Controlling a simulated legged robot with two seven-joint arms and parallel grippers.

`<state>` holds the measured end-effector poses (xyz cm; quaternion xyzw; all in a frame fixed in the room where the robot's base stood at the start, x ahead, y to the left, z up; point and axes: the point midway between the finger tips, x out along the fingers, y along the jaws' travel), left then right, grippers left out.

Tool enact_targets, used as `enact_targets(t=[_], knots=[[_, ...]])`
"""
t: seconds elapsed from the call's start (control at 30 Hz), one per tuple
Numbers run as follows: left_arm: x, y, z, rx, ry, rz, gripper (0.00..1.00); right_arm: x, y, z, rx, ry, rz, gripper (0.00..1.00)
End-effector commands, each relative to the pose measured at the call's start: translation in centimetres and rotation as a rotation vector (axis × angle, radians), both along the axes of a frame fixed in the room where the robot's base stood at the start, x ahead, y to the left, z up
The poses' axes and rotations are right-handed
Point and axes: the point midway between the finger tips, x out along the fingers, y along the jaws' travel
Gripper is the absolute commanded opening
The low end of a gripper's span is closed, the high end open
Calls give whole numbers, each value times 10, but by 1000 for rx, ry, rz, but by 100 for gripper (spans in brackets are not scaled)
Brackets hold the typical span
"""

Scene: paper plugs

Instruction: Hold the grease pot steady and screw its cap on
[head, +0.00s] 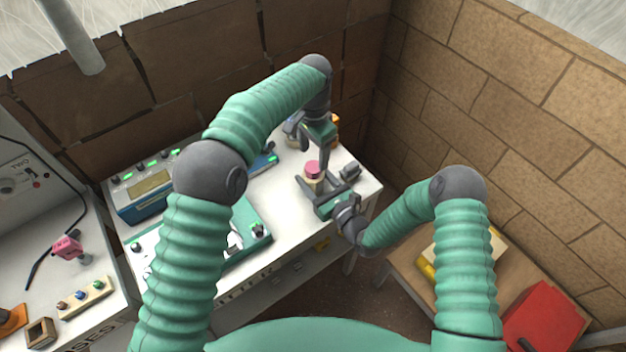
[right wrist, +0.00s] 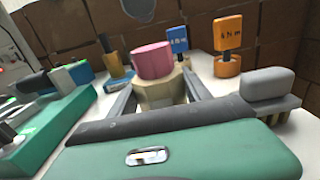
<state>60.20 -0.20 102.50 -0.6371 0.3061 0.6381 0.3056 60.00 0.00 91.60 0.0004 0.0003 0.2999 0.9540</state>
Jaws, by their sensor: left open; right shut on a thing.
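The grease pot is a small cream pot (head: 313,187) standing on the white bench, with the pink cap (head: 312,167) on its top. In the right wrist view the pot (right wrist: 160,93) is between my right fingers, and the cap (right wrist: 152,60) sits on its mouth. I cannot tell how tightly it is screwed. My right gripper (head: 318,187) is shut on the pot's body from the front right. My left gripper (head: 310,147) is open and empty, just above and behind the cap. Its fingers are partly hidden by its own arm.
Behind the pot stand an orange labelled piece (right wrist: 228,50) and a blue labelled piece (right wrist: 178,42). A blue instrument (head: 150,195) and a green-edged panel (head: 245,225) lie left. The bench's right edge is close. A red box (head: 545,318) is on the low table.

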Motion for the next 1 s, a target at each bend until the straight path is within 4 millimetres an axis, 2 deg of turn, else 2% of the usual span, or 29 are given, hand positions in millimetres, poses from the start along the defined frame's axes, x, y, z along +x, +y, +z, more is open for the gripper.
enact_targets(t=[0.1, 0.2, 0.33, 0.77, 0.87, 1.0], knots=[[0, 0, 10, 0, 1, 309, 60, 0, 0, 0, -1, 1, 0, 0], [-1, 0, 17, 1, 1, 529, 60, 0, 0, 0, -1, 1, 0, 0], [-1, 1, 22, 1, 1, 699, 60, 0, 0, 0, -1, 1, 0, 0], [-1, 1, 19, 3, 3, 739, 60, 0, 0, 0, -1, 1, 0, 0], [-1, 1, 8, 4, 3, 738, 60, 0, 0, 0, -1, 1, 0, 0], [-2, 1, -17, 5, 5, 738, 60, 0, 0, 0, -1, 1, 0, 0]])
